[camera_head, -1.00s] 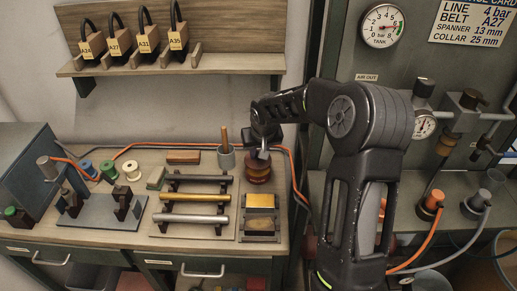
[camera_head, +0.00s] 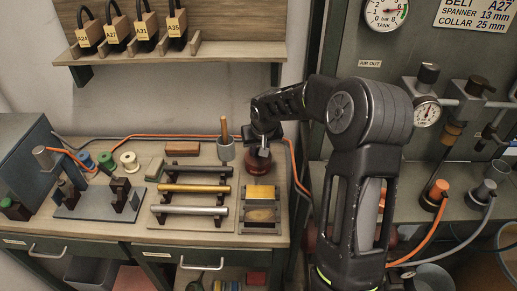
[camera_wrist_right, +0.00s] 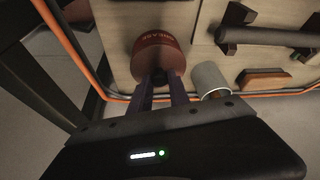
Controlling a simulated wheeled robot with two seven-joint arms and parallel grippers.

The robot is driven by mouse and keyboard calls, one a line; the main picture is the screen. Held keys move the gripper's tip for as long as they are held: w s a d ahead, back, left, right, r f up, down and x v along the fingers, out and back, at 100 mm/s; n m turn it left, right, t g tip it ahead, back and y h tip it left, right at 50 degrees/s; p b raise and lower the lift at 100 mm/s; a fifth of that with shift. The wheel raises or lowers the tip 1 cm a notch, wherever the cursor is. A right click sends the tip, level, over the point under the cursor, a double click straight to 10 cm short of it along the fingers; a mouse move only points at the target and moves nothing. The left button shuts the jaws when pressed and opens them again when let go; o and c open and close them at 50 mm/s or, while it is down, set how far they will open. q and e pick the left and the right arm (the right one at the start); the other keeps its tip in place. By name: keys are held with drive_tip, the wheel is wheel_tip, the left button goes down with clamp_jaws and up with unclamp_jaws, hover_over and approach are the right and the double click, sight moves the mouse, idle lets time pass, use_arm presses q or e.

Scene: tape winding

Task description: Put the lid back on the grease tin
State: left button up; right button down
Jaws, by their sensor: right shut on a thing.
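The grease tin (camera_head: 256,177), reddish brown and round, stands at the bench's right rear. My right gripper (camera_head: 263,153) points down over it. In the right wrist view my right gripper (camera_wrist_right: 163,88) has its fingers close together on the dark knob of the round reddish-brown lid (camera_wrist_right: 152,50). The lid is directly over the tin, on it or very close to it. The fingers and lid hide the tin's mouth, so I cannot tell whether the lid is fully seated. My left gripper is not in view.
A grey cup (camera_head: 226,151) with a wooden handle stands just left of the tin. A rod rack (camera_head: 152,219) and a yellow-topped block (camera_head: 261,193) lie in front. An orange hose (camera_head: 292,158) runs close to the tin's right.

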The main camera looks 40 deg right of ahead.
drive_tip(key=shift+f+b, duration=0.15)
drive_tip(key=shift+b, duration=0.8)
idle(2.0)
drive_tip(key=c, duration=0.7)
unclamp_jaws()
drive_tip(key=shift+r+p, duration=2.05)
drive_tip(key=shift+r, duration=1.5)
drive_tip(key=shift+c, duration=0.3)
clamp_jaws()
